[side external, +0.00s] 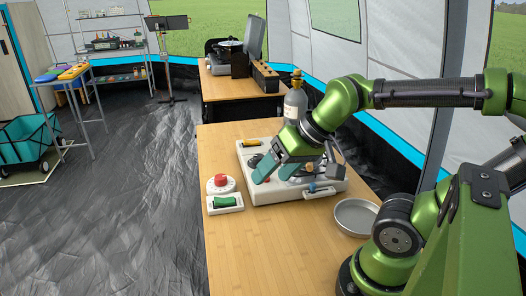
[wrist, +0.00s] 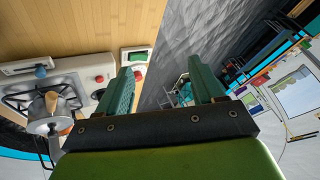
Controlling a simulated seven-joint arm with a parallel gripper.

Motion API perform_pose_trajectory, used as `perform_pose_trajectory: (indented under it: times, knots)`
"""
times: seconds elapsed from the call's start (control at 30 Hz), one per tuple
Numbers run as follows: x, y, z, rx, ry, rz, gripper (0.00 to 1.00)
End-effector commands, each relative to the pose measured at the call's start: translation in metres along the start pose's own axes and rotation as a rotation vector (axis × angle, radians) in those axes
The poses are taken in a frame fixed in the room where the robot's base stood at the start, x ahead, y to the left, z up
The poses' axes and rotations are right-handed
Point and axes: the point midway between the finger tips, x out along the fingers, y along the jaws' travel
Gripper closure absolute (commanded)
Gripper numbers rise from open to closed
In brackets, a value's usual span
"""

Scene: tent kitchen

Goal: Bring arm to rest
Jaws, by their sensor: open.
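My gripper (side external: 276,170) hangs over the left part of the white stove unit (side external: 262,196) in the side external view. Its two teal fingers also show in the wrist view (wrist: 165,88), spread apart with nothing between them. The gripper is open and empty. My green arm reaches in from the right, bent above the table. The arm hides part of the stove. Whether the fingertips touch anything cannot be told for sure; in the wrist view they look clear of the stove.
A red-topped round timer (side external: 221,185) and a green switch box (side external: 225,203) sit left of the stove. A grey bottle (side external: 295,102) stands behind it, a round metal pan (side external: 356,217) in front right. A small pot (wrist: 41,117) is on the stove. The wooden table's (side external: 262,255) front is clear.

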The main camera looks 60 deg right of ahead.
Motion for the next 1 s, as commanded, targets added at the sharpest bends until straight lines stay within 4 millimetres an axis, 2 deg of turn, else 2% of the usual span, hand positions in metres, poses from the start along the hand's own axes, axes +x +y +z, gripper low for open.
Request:
perform_pose_trajectory:
  times: [0.17, 1.0]
  knots:
    - [-0.0128, -0.0104, 0.0029, -0.041, 0.042, -0.039, 0.32]
    - [-0.0127, -0.0108, 0.0027, -0.044, 0.039, -0.038, 0.32]
